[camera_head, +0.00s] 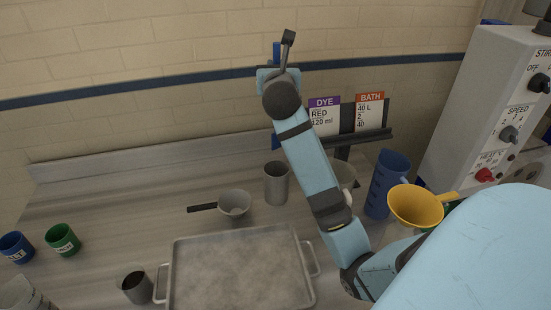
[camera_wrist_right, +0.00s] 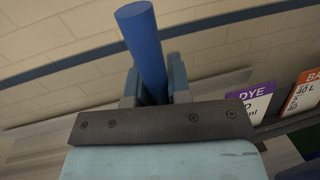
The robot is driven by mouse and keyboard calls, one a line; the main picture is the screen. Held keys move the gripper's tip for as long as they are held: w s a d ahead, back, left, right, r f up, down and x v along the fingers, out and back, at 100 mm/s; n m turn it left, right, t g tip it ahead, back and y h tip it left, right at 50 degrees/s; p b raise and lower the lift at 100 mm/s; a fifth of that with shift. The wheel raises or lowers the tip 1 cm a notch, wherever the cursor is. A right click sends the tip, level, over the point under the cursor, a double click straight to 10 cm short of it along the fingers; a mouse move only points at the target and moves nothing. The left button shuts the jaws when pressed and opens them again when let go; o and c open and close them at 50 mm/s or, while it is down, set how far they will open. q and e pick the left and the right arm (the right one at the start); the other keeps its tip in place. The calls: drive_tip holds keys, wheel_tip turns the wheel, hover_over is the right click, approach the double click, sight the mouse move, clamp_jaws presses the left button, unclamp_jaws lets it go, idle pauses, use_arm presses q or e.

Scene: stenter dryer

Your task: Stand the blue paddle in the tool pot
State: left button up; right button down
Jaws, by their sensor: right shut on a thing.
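My right gripper (camera_head: 277,68) is raised at the end of my right arm, high over the back of the counter. It is shut on the blue paddle (camera_head: 277,50). In the wrist view the round blue shaft (camera_wrist_right: 143,45) stands up between the two fingers (camera_wrist_right: 153,88). In the head view a short blue end shows above the gripper, and more blue shows lower, beside my arm; the rest is hidden. A grey metal cylinder (camera_head: 276,184), which looks like the tool pot, stands upright on the counter, below the gripper and apart from the paddle. My left gripper is not in view.
A grey tray (camera_head: 240,236) lies in front, with a handled pan (camera_head: 235,203) behind it. A card stand (camera_head: 347,120), blue jug (camera_head: 385,183) and yellow funnel (camera_head: 415,205) are at the right. Blue (camera_head: 14,246) and green (camera_head: 63,240) cups stand left. The back-left counter is clear.

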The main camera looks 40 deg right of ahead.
hover_over(276, 140)
drive_tip(key=x, duration=0.2)
wheel_tip(276, 140, down, 15)
drive_tip(key=shift+s+a+f, duration=0.1)
drive_tip(key=shift+f, duration=1.1)
drive_tip(key=shift+s+f, duration=0.1)
drive_tip(key=shift+f, duration=1.1)
drive_tip(key=shift+f, duration=0.15)
drive_tip(key=c, duration=1.1)
unclamp_jaws()
